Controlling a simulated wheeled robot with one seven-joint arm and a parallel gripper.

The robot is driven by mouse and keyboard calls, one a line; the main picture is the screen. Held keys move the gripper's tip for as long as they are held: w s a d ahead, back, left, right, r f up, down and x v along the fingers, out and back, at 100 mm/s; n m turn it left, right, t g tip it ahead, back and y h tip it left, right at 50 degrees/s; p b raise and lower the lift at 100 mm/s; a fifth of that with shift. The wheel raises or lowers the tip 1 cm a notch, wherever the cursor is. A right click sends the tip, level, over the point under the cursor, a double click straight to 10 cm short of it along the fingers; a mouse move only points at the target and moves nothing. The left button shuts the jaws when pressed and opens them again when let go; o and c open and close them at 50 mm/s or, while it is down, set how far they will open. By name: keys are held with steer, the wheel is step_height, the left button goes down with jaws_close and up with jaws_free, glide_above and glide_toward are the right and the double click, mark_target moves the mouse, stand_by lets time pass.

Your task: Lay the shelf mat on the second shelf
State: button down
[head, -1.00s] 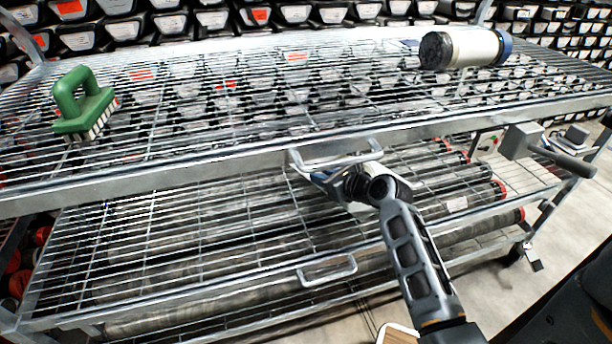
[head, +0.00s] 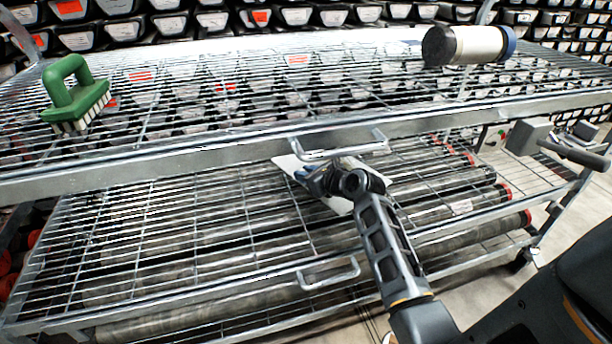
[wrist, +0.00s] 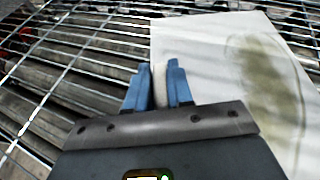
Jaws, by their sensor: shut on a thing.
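The shelf mat (wrist: 215,50) is a flat pale sheet with a greenish-brown stain. In the wrist view it spreads ahead and to the right of my gripper (wrist: 158,75), whose blue fingers are shut on a pale part of it. In the head view, my gripper (head: 308,176) is below the top shelf's front edge, over the second shelf (head: 150,295). Corners of the mat (head: 339,206) show around it; my arm hides much of the rest. I cannot tell whether the mat touches the wires.
The wire top shelf (head: 230,157) overhangs, with a handle (head: 345,150) just above my gripper. A green brush (head: 77,98) and a pale cylinder (head: 470,45) lie on it. Another handle (head: 328,274) is on the second shelf's front. Long tubes (head: 440,205) lie below the second shelf.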

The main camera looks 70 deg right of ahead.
steer(key=c, duration=1)
jaws_free()
